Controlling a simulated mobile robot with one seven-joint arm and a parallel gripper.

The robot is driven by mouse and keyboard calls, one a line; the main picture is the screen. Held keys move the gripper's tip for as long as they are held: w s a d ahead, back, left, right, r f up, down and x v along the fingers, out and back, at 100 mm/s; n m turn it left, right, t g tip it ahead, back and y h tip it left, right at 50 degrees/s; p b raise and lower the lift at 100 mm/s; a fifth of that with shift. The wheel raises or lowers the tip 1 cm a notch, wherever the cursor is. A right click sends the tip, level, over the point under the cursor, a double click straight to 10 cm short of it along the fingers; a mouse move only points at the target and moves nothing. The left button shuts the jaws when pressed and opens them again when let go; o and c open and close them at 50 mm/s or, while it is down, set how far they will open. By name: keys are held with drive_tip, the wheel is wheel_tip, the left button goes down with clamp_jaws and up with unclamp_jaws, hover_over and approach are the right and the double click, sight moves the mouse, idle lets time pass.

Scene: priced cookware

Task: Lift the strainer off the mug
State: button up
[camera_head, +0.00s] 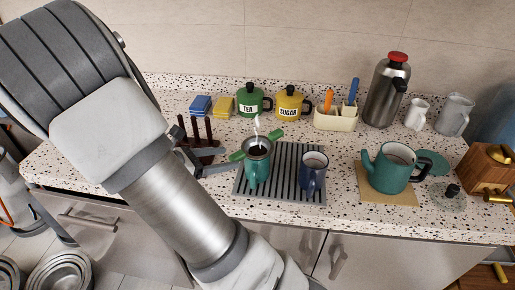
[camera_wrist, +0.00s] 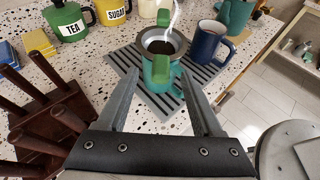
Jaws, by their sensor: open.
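The strainer (camera_head: 257,147) is a grey bowl with green handles on both sides and dark contents. It rests on top of the teal mug (camera_head: 258,171), and pale steam rises from it. In the wrist view the strainer (camera_wrist: 177,42) is ahead, with one handle (camera_wrist: 161,66) pointing towards me and the other on the far side. The mug (camera_wrist: 160,88) shows partly beneath it. My gripper (camera_wrist: 155,72) is open and empty, its fingers spread either side of the near handle's line. In the head view my gripper (camera_head: 218,161) is just left of the strainer.
A blue mug (camera_head: 313,171) stands to the right on the ridged drying mat (camera_head: 285,188). A dark pegged rack (camera_head: 197,143) is close behind my gripper. Tea (camera_head: 249,101) and sugar (camera_head: 290,104) pots stand behind.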

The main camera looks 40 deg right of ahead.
sight(232, 157)
drive_tip(key=x, duration=0.3)
drive_tip(key=shift+s+d+f, duration=0.1)
drive_tip(key=shift+d+f, duration=0.05)
drive_tip(key=shift+d, duration=0.2)
clamp_jaws()
